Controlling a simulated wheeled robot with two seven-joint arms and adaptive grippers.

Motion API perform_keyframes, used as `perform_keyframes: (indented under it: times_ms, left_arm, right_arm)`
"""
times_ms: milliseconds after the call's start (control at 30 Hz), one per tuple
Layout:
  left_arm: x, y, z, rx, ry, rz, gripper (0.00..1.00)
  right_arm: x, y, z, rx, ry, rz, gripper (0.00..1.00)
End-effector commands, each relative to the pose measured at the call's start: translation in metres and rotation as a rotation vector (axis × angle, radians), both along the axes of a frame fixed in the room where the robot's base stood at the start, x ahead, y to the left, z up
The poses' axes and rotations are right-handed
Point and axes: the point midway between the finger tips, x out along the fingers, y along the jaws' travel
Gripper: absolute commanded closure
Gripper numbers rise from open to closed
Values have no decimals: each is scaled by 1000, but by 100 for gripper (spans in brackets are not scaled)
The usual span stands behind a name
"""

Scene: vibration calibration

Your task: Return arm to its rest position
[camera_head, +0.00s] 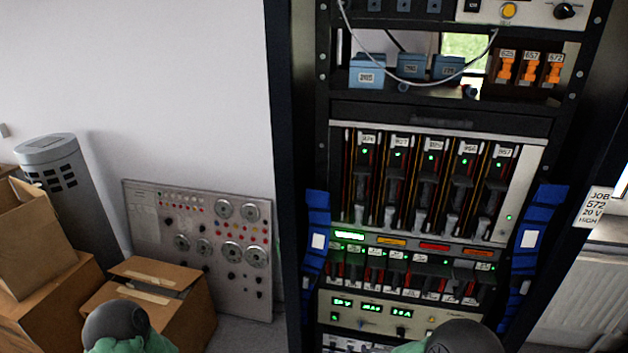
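Only rounded black and green parts of my arms show at the bottom edge, one at lower left and one at lower right of centre. Neither of my grippers is in view, so their fingers and anything in them are hidden. The equipment rack (296,120) stands in front of me. It holds a row of upright modules (430,180) with green lights. Below them is a row of smaller switches with white labels, then a panel (385,317) with green number displays.
Blue padded strips (318,235) line both sides of the rack. Blue units (368,72) and orange units (530,68) sit on an upper shelf. Open cardboard boxes (150,300), a grey cylinder (60,170) and a dial panel (205,240) stand at left. A job card (595,207) hangs at right.

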Motion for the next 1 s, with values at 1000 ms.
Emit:
perform_keyframes:
  times_ms: [1000]
  left_arm:
    - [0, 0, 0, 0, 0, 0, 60]
  right_arm:
    - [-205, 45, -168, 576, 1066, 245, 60]
